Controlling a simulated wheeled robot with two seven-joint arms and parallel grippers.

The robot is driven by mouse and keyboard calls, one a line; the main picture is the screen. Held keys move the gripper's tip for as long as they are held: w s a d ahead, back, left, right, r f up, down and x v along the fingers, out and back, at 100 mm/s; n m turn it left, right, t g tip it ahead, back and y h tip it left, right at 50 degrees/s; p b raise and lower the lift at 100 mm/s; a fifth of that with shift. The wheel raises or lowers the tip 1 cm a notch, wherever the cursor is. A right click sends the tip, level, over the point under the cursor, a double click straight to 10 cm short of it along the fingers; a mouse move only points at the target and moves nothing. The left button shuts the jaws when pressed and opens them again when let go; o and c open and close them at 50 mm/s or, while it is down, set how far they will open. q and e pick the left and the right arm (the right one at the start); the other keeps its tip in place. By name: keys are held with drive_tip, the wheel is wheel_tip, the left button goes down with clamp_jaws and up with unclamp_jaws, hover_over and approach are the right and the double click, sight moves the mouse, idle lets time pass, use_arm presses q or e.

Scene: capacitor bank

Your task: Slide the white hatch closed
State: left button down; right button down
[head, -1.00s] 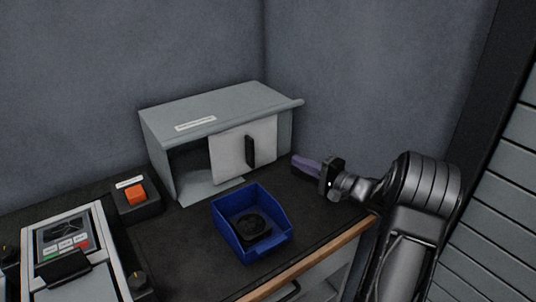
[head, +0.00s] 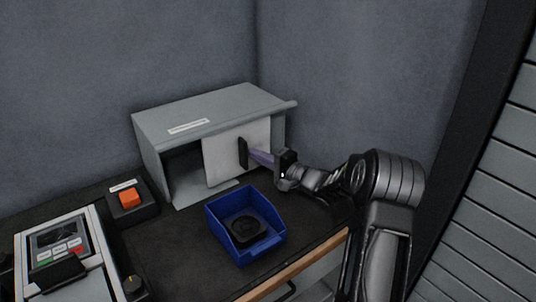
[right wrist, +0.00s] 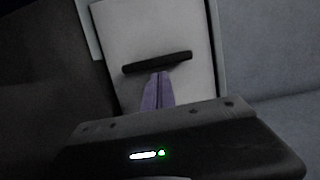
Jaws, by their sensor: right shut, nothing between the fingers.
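The white hatch (head: 222,160) is a sliding panel on the front of a grey cabinet (head: 212,112). It covers the right part of the opening, and the left part is open and dark. A black upright handle (head: 243,154) is on the hatch. My right gripper (head: 251,156) is shut and empty, its purple fingertips at the right side of the handle. In the right wrist view the fingers (right wrist: 158,92) reach the handle (right wrist: 157,62) on the hatch (right wrist: 150,28); whether they touch cannot be told. My left gripper is out of view.
A blue bin (head: 266,216) holding a round black part (head: 247,229) stands in front of the cabinet. An orange button (head: 129,196) on a black box and a control panel (head: 62,245) are at left. The wall is close behind the cabinet.

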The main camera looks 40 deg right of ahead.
sight(231, 155)
drive_tip(key=shift+a, duration=0.25)
drive_tip(key=a, duration=0.4)
drive_tip(key=shift+a+p, duration=0.35)
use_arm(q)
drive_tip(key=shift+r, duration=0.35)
use_arm(e)
drive_tip(key=shift+d, duration=0.1)
